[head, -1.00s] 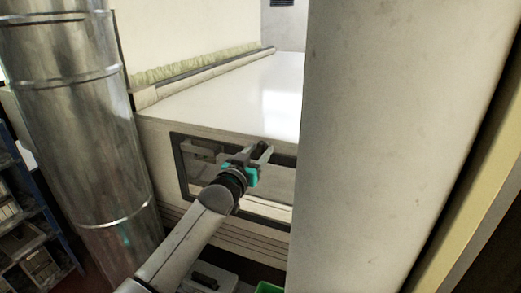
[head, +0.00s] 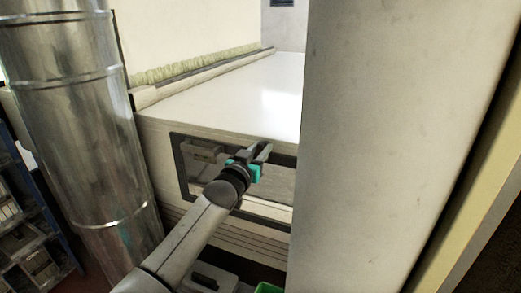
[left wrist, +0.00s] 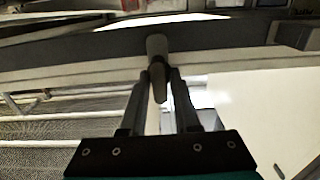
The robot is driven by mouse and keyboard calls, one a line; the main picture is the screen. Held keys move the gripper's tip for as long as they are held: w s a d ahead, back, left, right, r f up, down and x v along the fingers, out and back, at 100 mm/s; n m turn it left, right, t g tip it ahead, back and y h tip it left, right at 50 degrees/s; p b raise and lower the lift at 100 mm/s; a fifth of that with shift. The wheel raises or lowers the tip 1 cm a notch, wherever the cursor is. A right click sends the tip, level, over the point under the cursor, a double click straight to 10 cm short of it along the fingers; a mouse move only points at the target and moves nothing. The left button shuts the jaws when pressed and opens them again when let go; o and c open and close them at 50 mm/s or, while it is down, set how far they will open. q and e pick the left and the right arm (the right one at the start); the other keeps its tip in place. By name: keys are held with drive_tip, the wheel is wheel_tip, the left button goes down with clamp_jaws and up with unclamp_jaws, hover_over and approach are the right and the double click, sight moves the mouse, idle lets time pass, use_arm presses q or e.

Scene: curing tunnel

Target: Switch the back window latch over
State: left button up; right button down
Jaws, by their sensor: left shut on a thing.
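The tunnel's window (head: 190,187) has a dark frame and is set in the pale side panel, in the middle of the head view. My left gripper (head: 262,153) is at the upper right part of this window frame. In the left wrist view, its two fingers (left wrist: 160,80) are shut on a pale rounded latch handle (left wrist: 157,46), which points down from the dark frame bar between the fingertips. In the head view the gripper hides the latch. My right gripper is in neither view.
A large pale column (head: 385,150) stands close on the right and hides the window's right end. A shiny metal duct (head: 80,110) stands on the left. The tunnel's white top (head: 240,95) is clear. A blue shelf rack (head: 35,225) is at far left.

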use_arm(q)
clamp_jaws()
drive_tip(key=shift+m, duration=0.3)
drive_tip(key=shift+d+m, duration=0.1)
drive_tip(key=shift+m, duration=3)
drive_tip(key=o, duration=0.7)
unclamp_jaws()
drive_tip(key=shift+s, duration=0.15)
